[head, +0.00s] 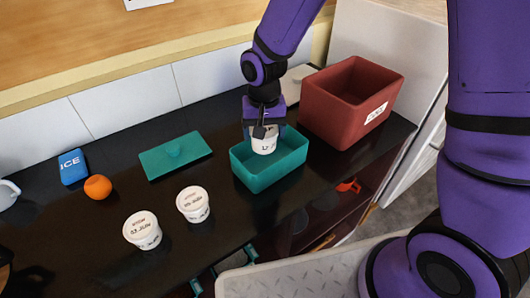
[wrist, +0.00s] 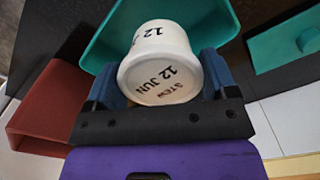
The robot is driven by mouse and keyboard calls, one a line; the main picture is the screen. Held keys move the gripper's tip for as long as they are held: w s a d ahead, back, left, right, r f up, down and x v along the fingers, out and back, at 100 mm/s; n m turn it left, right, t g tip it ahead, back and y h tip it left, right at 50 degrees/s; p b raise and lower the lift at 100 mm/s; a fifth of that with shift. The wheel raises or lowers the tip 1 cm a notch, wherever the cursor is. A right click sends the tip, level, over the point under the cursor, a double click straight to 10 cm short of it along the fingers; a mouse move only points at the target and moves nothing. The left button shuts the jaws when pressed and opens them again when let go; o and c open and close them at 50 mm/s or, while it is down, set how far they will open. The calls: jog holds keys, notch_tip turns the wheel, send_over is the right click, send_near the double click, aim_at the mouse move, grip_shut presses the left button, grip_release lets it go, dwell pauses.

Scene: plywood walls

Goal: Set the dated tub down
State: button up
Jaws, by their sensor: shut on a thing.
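My gripper (head: 264,128) is shut on a white tub (head: 264,146) with dark lettering. In the wrist view, the tub (wrist: 160,68) sits between the two fingers, and its lid reads "STEW 12 JUN". The tub is over the open teal box (head: 255,179), in its upper part in the head view. I cannot tell whether it touches the box floor. Two other white dated tubs stand on the dark counter: one (head: 142,232) reads like "03 JUN", and the lettering on the other (head: 194,205) is too small to read surely.
A teal lid (head: 175,155) lies flat left of the teal box. A red-brown bin (head: 345,108) with a label stands to its right. A blue ICE block (head: 73,167) and an orange (head: 97,187) are at the left. Dark counter is bare between these.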

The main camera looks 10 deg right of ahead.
jog(key=shift+f, duration=4.3)
jog(key=o, duration=1)
jog(key=shift+f, duration=0.1)
jog(key=shift+c, duration=0.2)
